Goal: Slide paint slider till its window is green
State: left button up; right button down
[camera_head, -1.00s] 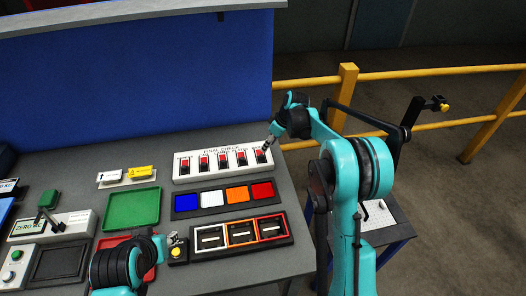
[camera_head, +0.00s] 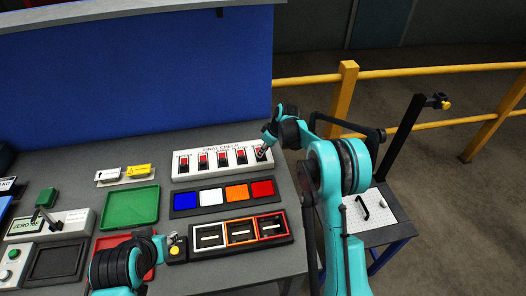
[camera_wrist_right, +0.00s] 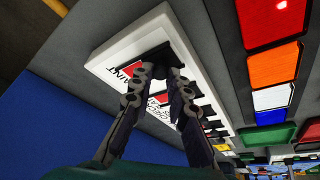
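The white FINAL CHECK panel (camera_head: 188,176) carries a row of sliders with red windows. The paint slider is at its right end, and its window (camera_head: 259,149) looks red. In the right wrist view the PAINT label (camera_wrist_right: 128,70) and a red patch show beside my fingers. My right gripper (camera_head: 262,153) is at this slider, with its fingertips (camera_wrist_right: 166,70) close together over the dark slot. The slider knob is hidden by the fingers, so I cannot tell whether they clasp it. My left gripper (camera_head: 157,240) is low over the bench, its fingers too small to read.
Blue, white, orange and red tiles (camera_head: 262,189) lie in front of the panel, with three framed slots (camera_head: 242,232) nearer. A green tray (camera_head: 130,207) is to the left. A blue screen (camera_head: 130,80) stands behind. A yellow rail (camera_head: 430,70) runs at right.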

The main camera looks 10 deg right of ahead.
aim_at(257, 149)
jog(key=shift+w, duration=2.35)
jog(key=c, duration=1.7)
grip_release()
jog(key=shift+r, duration=0.1)
jog(key=shift+o, duration=1.2)
jog(key=shift+w, duration=0.1)
jog(key=v, duration=1.2)
